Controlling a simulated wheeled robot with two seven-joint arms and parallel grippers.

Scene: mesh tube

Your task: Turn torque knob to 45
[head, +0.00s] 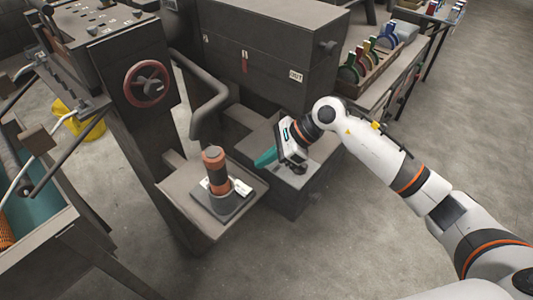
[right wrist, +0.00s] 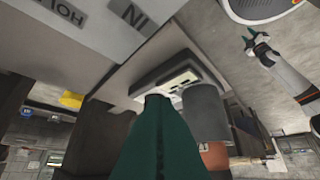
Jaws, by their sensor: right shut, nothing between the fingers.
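An upright orange-and-dark cylinder (head: 215,170) stands on a grey base with white label plates, on a small shelf (head: 180,195). It may be the torque knob; no scale numbers are readable. My right gripper (head: 264,158) is shut and empty, its teal fingers to the right of the cylinder and apart from it. In the right wrist view the shut fingers (right wrist: 155,140) hide part of the scene, with the grey-and-orange cylinder (right wrist: 205,115) just beside them. My left gripper (right wrist: 250,37) appears small at the upper right of that view; its jaw state is unclear.
A red handwheel (head: 146,84) is on the dark column at left. A large dark box (head: 270,50) with an "OUT" label stands behind my right gripper. A bent pipe (head: 208,95) rises behind the shelf. The floor (head: 300,250) in front is clear.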

